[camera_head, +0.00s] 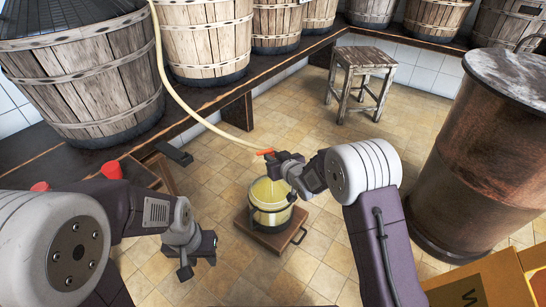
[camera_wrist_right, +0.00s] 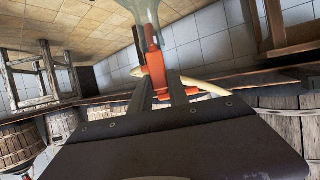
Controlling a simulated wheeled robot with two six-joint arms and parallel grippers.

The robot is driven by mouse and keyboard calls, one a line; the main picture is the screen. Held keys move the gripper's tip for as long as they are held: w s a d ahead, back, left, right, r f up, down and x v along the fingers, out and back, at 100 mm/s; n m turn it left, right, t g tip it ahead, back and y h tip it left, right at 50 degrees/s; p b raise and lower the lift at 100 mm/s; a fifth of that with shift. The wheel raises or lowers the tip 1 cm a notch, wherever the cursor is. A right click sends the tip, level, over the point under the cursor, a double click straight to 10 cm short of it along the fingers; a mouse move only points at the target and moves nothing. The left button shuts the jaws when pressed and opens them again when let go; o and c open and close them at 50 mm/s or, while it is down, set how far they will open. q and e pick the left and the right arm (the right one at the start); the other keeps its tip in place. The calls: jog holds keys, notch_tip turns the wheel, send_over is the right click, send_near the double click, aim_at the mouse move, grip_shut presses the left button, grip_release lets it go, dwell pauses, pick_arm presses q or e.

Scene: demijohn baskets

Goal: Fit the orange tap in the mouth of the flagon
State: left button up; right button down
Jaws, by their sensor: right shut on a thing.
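The orange tap (camera_head: 265,151) is between the fingers of my right gripper (camera_head: 281,162), which is shut on it. In the right wrist view the tap (camera_wrist_right: 157,75) lies between the two dark fingers, and its narrow end overlaps the greenish glass neck of the flagon (camera_wrist_right: 145,12). I cannot tell how far the end is inside the mouth. In the head view the flagon (camera_head: 268,190) stands below my right gripper, with yellowish glass in a pale banded holder. My left gripper (camera_head: 198,262) is at the lower left, empty, with its fingers apart.
A cream hose (camera_head: 170,88) hangs down toward the tap. The flagon's holder stands on a low wooden platform (camera_head: 258,232). Wooden tubs (camera_head: 90,75) line the dark bench. A stool (camera_head: 360,70), a rusty drum (camera_head: 480,150) and a cardboard box (camera_head: 485,283) stand to the right.

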jog(key=shift+r, duration=0.1)
dwell(0.3)
jog(key=shift+r+p, duration=0.25)
jog(key=shift+p, duration=0.2)
jog(key=shift+p, duration=0.3)
dwell(0.9)
jog(key=shift+f, duration=0.35)
dwell(0.7)
jog(key=shift+r, duration=0.35)
